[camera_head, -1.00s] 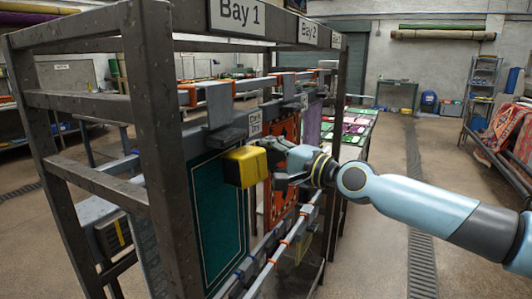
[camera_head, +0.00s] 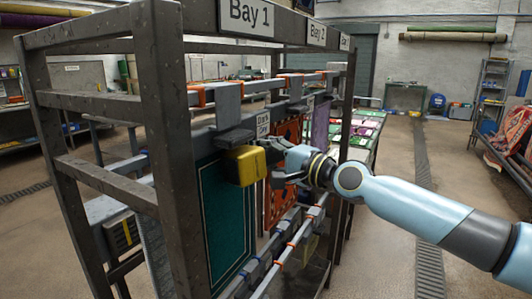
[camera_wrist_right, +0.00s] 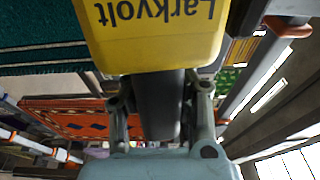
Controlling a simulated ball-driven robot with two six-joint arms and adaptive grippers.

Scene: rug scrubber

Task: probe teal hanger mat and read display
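The teal mat (camera_head: 228,225) hangs in the rack under the Bay 1 sign (camera_head: 247,15); part of it also shows at upper left in the wrist view (camera_wrist_right: 40,40). My right gripper (camera_head: 277,157) is shut on the dark handle of a yellow meter (camera_head: 244,165). The meter is at the mat's upper right edge; I cannot tell whether it touches. In the wrist view its yellow body (camera_wrist_right: 150,35) shows upside-down "Larkvolt" lettering. No display face is visible. My left gripper is out of view.
The dark rack post (camera_head: 165,130) and rails stand close on the left. An orange patterned rug (camera_head: 283,185) hangs behind the meter, under the Bay 2 sign (camera_head: 316,33). A small card (camera_head: 263,124) hangs above. Open floor lies to the right.

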